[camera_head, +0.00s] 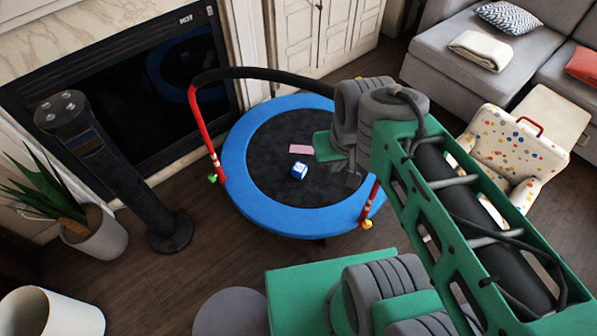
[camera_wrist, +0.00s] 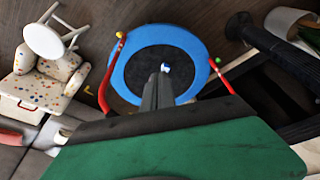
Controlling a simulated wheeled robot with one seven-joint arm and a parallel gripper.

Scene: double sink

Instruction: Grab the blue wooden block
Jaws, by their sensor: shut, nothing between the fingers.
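The blue block (camera_head: 299,170) is a small cube with white on its faces. It lies on the dark mat of a round trampoline with a blue rim (camera_head: 237,165). In the wrist view the block (camera_wrist: 165,67) shows just beyond the fingertips of my gripper (camera_wrist: 160,76). The fingers are together and empty, and the block is apart from them in depth as far as I can tell. In the head view my arm reaches over the right side of the trampoline, and the fingers are hard to make out against the dark mat.
A flat pink piece (camera_head: 301,149) lies on the mat behind the block. A red and black handlebar (camera_head: 205,130) arches over the trampoline. A black tower fan (camera_head: 110,170) stands left. A spotted child's armchair (camera_head: 512,150) and grey sofa (camera_head: 470,50) are right.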

